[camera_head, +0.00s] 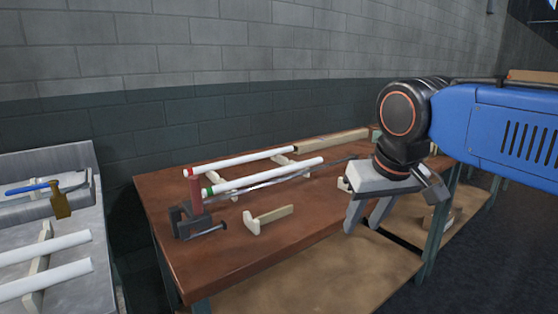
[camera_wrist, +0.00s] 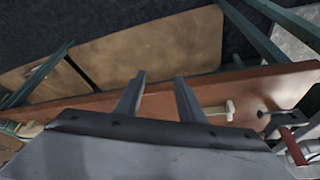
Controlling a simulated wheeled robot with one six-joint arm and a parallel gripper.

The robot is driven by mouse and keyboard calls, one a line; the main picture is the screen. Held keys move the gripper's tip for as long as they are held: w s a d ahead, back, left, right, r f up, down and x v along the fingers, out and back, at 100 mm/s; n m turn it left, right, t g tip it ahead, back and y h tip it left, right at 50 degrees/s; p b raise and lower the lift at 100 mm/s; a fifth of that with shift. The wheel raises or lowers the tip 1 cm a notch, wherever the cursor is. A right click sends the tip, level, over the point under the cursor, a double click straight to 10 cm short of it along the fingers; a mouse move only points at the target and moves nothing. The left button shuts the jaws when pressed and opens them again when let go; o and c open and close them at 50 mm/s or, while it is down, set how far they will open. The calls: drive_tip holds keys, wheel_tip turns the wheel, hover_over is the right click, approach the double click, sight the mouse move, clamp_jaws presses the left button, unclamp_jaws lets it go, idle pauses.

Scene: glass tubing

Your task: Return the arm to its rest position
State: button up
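My gripper (camera_head: 367,216) hangs over the right part of the brown table (camera_head: 287,242), fingers pointing down. Its two fingers are apart with nothing between them. In the wrist view my gripper (camera_wrist: 158,84) also shows open and empty above the table's front edge (camera_wrist: 95,103). My blue arm reaches in from the right of the head view.
White tubes (camera_head: 243,160) (camera_head: 265,176) lie on wooden supports, beside a dark vise (camera_head: 190,218). A small wooden piece (camera_head: 270,217) lies in front. A grey bench (camera_head: 75,220) with white tubes stands left. A lower shelf (camera_head: 320,277) is under the table; a block wall (camera_head: 200,60) stands behind.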

drive_tip(key=s+d+f+m, duration=0.1)
drive_tip(key=s+d+f, duration=0.4)
drive_tip(key=f, duration=0.3)
drive_tip(key=s+d+f+m, duration=0.1)
drive_tip(key=s+d+f, duration=0.4)
drive_tip(key=d+f, duration=0.2)
wheel_tip(320, 180, down, 3)
drive_tip(key=shift+s+r+h, duration=0.2)
drive_tip(key=shift+s+h, duration=0.2)
